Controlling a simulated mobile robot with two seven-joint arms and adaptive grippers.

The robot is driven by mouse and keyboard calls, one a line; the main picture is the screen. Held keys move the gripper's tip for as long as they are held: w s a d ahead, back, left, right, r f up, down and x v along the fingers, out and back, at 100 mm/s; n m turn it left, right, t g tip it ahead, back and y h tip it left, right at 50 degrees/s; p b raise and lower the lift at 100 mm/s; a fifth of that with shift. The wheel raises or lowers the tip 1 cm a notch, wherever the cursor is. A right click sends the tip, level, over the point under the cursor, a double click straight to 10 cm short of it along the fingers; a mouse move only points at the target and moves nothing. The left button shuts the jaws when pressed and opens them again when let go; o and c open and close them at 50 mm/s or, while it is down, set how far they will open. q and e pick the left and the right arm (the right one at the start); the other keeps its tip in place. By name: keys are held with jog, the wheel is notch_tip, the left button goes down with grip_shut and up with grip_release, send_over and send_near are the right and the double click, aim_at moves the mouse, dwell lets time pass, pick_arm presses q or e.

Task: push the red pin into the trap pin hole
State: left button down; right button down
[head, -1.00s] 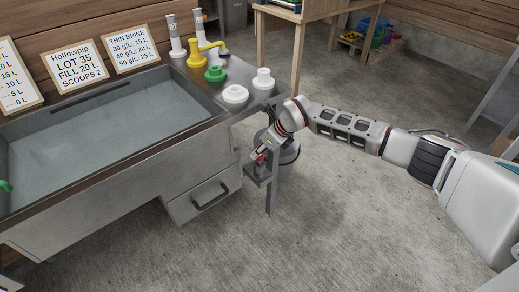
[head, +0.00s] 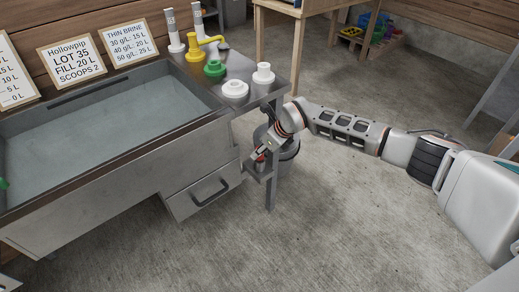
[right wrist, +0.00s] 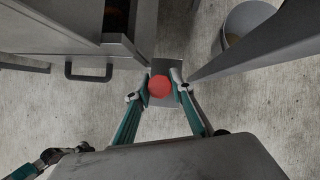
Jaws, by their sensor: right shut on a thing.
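The red pin (right wrist: 160,86) shows as a round red top in the right wrist view, between the two fingers of my right gripper (right wrist: 161,90). In the head view the red pin (head: 260,158) is a small red spot at the gripper's tip. My right gripper (head: 261,155) is shut on it, over a small grey bracket (head: 258,174) on the sink stand's leg. The bracket's plate (right wrist: 165,62) lies below the pin in the wrist view. The trap pin hole is hidden, so I cannot tell how deep the pin sits. My left gripper is out of view.
A steel sink (head: 110,110) with water fills the left, with a handled drawer (head: 200,194) beneath. A grey bucket (head: 288,148) stands behind the leg (head: 271,190). White, green and yellow fittings stand on the ledge. The right floor is clear.

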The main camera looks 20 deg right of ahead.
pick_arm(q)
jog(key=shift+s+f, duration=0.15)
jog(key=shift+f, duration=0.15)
pick_arm(e)
jog(key=shift+f, duration=0.5)
jog(key=c, duration=1.7)
grip_release()
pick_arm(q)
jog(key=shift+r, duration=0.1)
pick_arm(e)
jog(key=shift+r, duration=0.1)
jog(key=v, duration=1.2)
